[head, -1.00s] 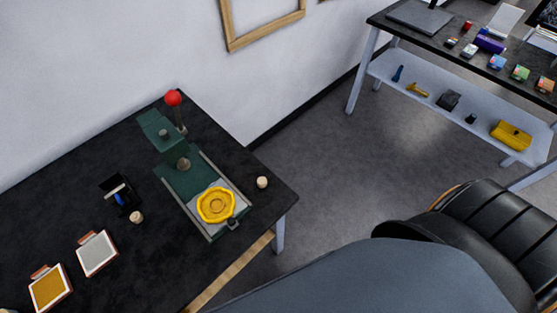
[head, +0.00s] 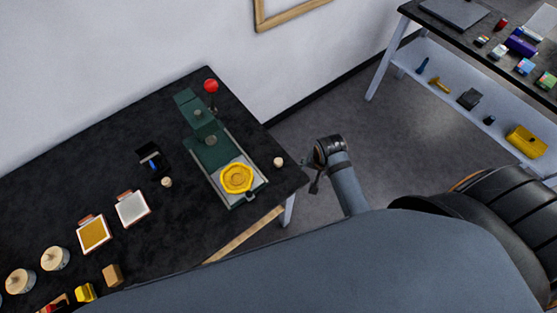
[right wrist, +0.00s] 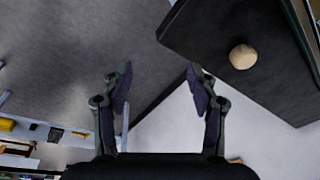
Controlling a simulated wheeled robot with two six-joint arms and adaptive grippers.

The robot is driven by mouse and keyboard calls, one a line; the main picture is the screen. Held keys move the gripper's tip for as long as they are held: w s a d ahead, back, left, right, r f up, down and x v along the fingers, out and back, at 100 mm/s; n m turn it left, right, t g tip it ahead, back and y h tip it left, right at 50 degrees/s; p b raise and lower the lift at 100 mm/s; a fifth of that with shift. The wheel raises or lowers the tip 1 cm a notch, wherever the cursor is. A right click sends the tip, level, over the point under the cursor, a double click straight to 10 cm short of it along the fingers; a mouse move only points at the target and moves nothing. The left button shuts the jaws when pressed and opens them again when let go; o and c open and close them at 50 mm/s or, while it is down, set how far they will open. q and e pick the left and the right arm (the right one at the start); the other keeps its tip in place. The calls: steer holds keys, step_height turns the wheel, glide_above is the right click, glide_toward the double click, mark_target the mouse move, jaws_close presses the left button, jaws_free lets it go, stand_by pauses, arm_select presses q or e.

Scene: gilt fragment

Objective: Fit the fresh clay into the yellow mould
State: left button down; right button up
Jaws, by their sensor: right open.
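The yellow mould (head: 237,178) is a round, scalloped dish on the bed of a dark green press (head: 212,150) on the black table. A small beige lump (head: 278,162), looking like clay, sits on the table right of the press, near the corner. A similar lump (head: 166,182) lies left of the press; I cannot tell which is the fresh clay. My right gripper (head: 315,184) is beyond the table's right edge, apart from everything. In the right wrist view it is open and empty (right wrist: 155,76), with one lump (right wrist: 243,57) to its upper right. My left gripper is out of view.
The press has a lever with a red knob (head: 211,86). Left on the table are a black stand (head: 152,160), framed tiles (head: 132,208), and lidded pots (head: 55,258).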

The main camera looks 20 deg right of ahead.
mark_target(279, 161)
steer(key=w+a+r+m+g+y+p, duration=0.15)
steer(key=w+a+r+m, duration=0.6)
steer(key=m, duration=0.85)
steer(key=f, duration=0.3)
steer(key=a+f, duration=0.1)
steer(key=f, duration=0.1)
steer(key=shift+w+a+p, duration=0.1)
steer(key=shift+w+p, duration=0.2)
steer(key=shift+p, duration=0.05)
steer(key=shift+w+f, duration=0.1)
steer(key=shift+f, duration=0.25)
steer(key=shift+a+f+p, duration=0.1)
steer(key=shift+f+p, duration=0.1)
steer(key=shift+p, duration=0.1)
steer(key=f, duration=0.2)
steer(key=f+p, duration=0.1)
steer(key=shift+w+a+f, duration=0.1)
steer(key=shift+a+f, duration=0.1)
steer(key=shift+f, duration=0.2)
steer(key=shift+w+f, duration=0.1)
steer(key=shift+f, duration=0.35)
steer(key=shift+c, duration=0.5)
steer(key=c, duration=1.1)
